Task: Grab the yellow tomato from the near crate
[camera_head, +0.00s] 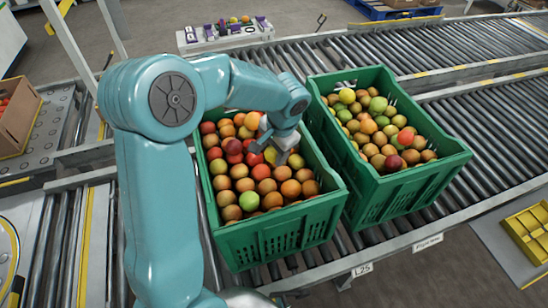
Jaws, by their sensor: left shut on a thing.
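The near green crate (282,235) stands on the roller conveyor, full of red, orange, brown and green tomatoes. My left arm reaches over it from the left. My left gripper (278,154) points down among the fruit in the crate's right middle part and is shut on the yellow tomato (270,154). The gripper's fingers hide much of this tomato, and it is still level with the fruit around it. My right gripper is not in view.
A second green crate (412,187) of mixed tomatoes stands close on the right. A cardboard box (17,118) with red fruit is at the far left. A yellow tray (527,232) lies at the right edge. The rollers beyond the second crate are clear.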

